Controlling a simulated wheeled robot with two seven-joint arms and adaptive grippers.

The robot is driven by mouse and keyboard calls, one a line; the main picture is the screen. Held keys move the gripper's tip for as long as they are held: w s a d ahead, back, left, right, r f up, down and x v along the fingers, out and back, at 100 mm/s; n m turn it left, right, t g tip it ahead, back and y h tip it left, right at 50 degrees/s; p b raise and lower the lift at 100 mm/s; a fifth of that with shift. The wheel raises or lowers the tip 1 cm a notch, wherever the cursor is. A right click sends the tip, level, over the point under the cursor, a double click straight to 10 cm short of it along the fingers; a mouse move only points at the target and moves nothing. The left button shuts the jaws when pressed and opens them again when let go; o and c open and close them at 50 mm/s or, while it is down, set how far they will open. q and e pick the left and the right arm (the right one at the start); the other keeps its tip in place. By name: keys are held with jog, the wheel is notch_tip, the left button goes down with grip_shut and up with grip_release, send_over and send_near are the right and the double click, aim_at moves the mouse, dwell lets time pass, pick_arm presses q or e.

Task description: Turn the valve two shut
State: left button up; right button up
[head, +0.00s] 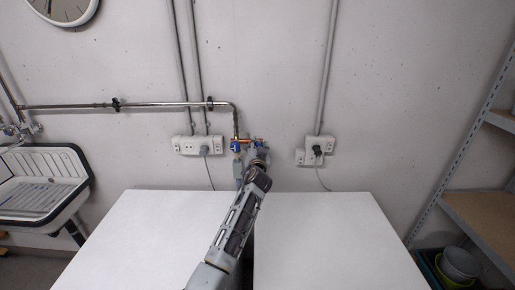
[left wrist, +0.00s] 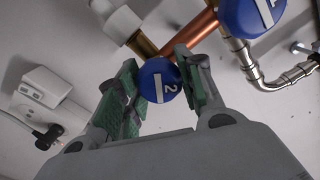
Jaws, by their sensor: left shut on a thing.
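Valve two is a round blue knob (left wrist: 159,80) with a white 2 and a white bar, in the middle of the left wrist view. My left gripper (left wrist: 157,76) is shut on it, with one green-padded finger on each side of the knob. In the head view my left gripper (head: 257,158) reaches the pipework on the wall, and its wrist hides most of valve two there. A second blue knob (left wrist: 251,14), marked 1, sits on the pipe to the upper right in the left wrist view. It also shows in the head view (head: 235,147). My right gripper is not in view.
Two white washers or cabinets (head: 325,235) stand below the valves. Wall sockets (head: 186,146) flank the pipes. A sink (head: 42,185) is left, shelves (head: 480,215) right.

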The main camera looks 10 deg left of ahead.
pick_arm(q)
jog(key=m, duration=0.4)
jog(key=shift+d, duration=0.1)
jog(key=m+p, duration=0.1)
jog(key=m, duration=0.3)
jog(key=shift+m+p, duration=0.3)
jog(key=shift+p, duration=0.05)
jog(key=shift+f+m, duration=0.1)
jog(key=shift+m, duration=0.7)
jog(key=o, duration=1)
jog(key=shift+s+d, duration=0.1)
jog(key=shift+s, duration=0.1)
jog(key=shift+s+d, duration=0.4)
jog(key=shift+s, duration=1.5)
jog(key=shift+s+d, duration=0.35)
jog(key=shift+s, duration=1.55)
jog(key=shift+s+d, duration=0.4)
jog(key=shift+s, duration=1.5)
